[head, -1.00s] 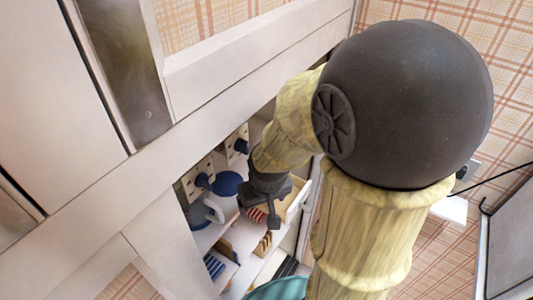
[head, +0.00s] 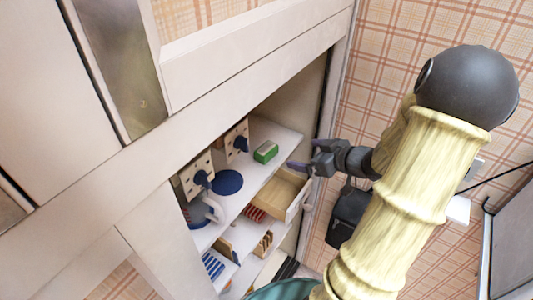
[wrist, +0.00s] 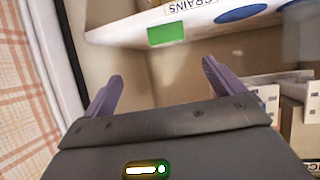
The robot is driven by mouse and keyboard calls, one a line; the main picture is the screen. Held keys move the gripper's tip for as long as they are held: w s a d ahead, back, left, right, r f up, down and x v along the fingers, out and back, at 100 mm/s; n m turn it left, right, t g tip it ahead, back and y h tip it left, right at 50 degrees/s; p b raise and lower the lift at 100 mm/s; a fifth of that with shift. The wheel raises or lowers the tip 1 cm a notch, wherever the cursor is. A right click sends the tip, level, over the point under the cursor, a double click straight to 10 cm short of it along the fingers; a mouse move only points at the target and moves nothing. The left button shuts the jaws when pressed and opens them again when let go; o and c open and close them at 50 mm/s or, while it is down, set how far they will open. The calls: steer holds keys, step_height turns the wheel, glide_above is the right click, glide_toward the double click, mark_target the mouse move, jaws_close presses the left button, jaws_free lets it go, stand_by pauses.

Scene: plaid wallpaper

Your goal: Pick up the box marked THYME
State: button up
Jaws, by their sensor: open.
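No label reading THYME can be made out in either view. A small green box (head: 265,152) with a pale top stands on the upper shelf of the open cupboard, near its right end. A green patch (wrist: 167,33) shows at the shelf edge in the wrist view; it may be the same box. My gripper (head: 304,155) is open and empty at the right side of the cupboard opening, to the right of the green box and apart from it. In the wrist view its two purple fingers (wrist: 163,70) are spread, with nothing between them.
The upper shelf (head: 277,134) also carries a blue disc (head: 228,183) and pale panels with dark blue knobs. An open wooden drawer (head: 280,196) juts out below my gripper. Striped items stand lower. Upside-down GRAINS lettering (wrist: 212,6) shows above the shelf. Plaid wall lies right.

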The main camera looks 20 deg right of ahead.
steer(key=shift+s+r+y, duration=0.25)
steer(key=shift+s+y, duration=0.35)
steer(key=shift+s, duration=0.2)
glide_toward(267, 149)
steer(key=x, duration=0.5)
steer(key=shift+w+a, duration=0.1)
steer(key=shift+w, duration=0.05)
steer(key=shift+w+a+f, duration=0.1)
steer(key=shift+w+f, duration=0.05)
steer(key=shift+w, duration=0.05)
steer(key=p+x, duration=0.1)
steer(key=x, duration=0.3)
steer(key=shift+w+f, duration=0.2)
steer(key=shift+w, duration=0.15)
